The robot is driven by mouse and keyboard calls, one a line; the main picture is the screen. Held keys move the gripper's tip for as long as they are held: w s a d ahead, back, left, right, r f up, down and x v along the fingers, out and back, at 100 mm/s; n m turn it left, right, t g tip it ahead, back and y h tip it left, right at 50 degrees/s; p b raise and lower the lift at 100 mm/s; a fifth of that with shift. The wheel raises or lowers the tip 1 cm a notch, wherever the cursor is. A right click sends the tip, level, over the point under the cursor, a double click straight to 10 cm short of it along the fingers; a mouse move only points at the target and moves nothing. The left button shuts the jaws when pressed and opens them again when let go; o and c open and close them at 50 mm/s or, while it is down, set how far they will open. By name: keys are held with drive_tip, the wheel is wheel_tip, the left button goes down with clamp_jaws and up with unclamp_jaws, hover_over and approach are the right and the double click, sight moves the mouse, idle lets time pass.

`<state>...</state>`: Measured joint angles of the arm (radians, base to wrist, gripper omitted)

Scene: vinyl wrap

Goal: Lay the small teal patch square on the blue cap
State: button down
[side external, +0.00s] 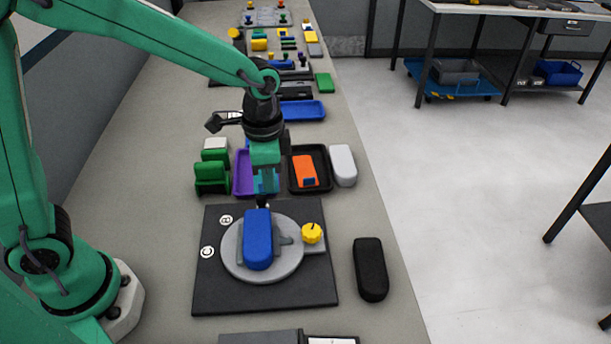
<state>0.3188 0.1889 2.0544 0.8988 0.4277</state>
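The blue cap (258,240), a long block with rounded ends, sits in a grey holder on the round grey turntable (288,263). My gripper (266,190) points down above and behind the cap's far end, in front of the purple tray (242,178). Teal shows at its fingertips, but I cannot tell a patch there from the fingers themselves. The finger gap is too small to read. I cannot make out the teal patch as a separate thing; it may be at the fingertips or hidden behind them.
The turntable stands on a black base plate (215,285) with a yellow knob (312,233). A black rounded block (370,268) lies to the right. Behind are a black tray (323,158) with an orange block (304,170), a white block (343,165) and green blocks (211,178).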

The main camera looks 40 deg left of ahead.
idle(0.4)
drive_tip(key=s+d+r, duration=0.2)
drive_tip(key=s+d, duration=0.4)
drive_tip(key=s, duration=0.3)
drive_tip(key=shift+s+d, duration=0.2)
drive_tip(key=shift+s, duration=0.2)
drive_tip(key=shift+f, duration=0.15)
drive_tip(key=shift+f, duration=3.05)
drive_tip(key=shift+f, duration=0.3)
drive_tip(key=c, duration=1.6)
unclamp_jaws()
drive_tip(key=shift+o, duration=0.2)
